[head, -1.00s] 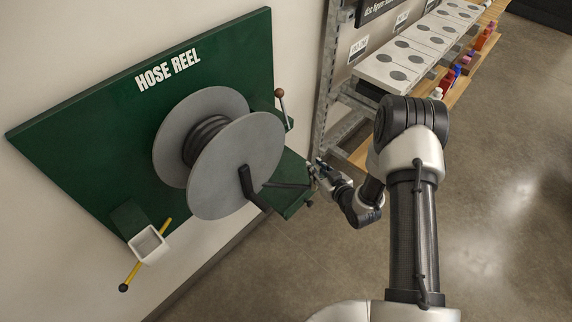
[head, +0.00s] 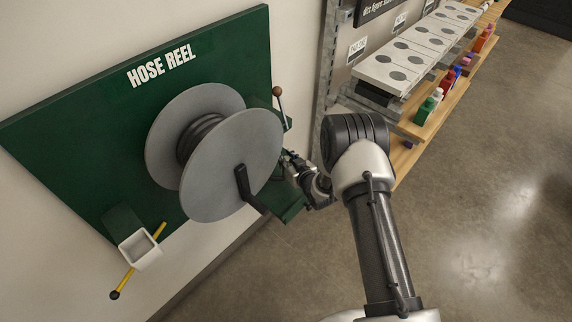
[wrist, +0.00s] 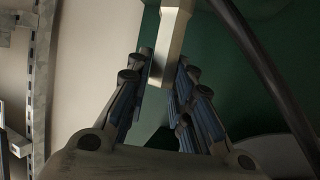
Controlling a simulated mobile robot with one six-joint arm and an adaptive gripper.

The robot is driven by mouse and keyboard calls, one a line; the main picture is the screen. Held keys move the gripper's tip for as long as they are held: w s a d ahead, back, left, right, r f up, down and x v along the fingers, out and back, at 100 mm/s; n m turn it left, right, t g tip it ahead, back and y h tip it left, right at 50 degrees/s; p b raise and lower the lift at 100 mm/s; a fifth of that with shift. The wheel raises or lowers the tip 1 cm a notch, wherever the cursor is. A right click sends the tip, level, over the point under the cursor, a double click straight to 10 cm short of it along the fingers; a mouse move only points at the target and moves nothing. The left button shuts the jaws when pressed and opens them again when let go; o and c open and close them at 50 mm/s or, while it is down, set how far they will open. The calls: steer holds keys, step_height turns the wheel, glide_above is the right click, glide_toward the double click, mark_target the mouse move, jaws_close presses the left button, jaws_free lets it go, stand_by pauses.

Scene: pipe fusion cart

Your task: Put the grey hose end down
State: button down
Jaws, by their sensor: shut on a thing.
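My gripper (wrist: 163,62) shows in the wrist view with its blue-padded fingers on either side of a pale, squared piece, which I take to be the grey hose end (wrist: 174,38). It is shut on this piece. A dark hose (wrist: 262,75) curves down the right side of that view. In the head view my gripper (head: 287,158) is beside the right rim of the grey hose reel (head: 235,150), above a green shelf (head: 292,208). The hose end is too small or hidden to make out there.
The green HOSE REEL board (head: 75,130) is behind the reel. A black crank (head: 245,190) juts from the reel's front. A lever with a brown knob (head: 278,92) stands behind my gripper. A white square holder (head: 140,250) is at lower left. Shelving (head: 415,60) stands at right.

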step_height(320, 180, down, 2)
steer(key=shift+f, duration=0.1)
steer(key=shift+w+a+f+b, duration=0.15)
steer(key=shift+b, duration=0.4)
steer(key=c, duration=1.4)
jaws_free()
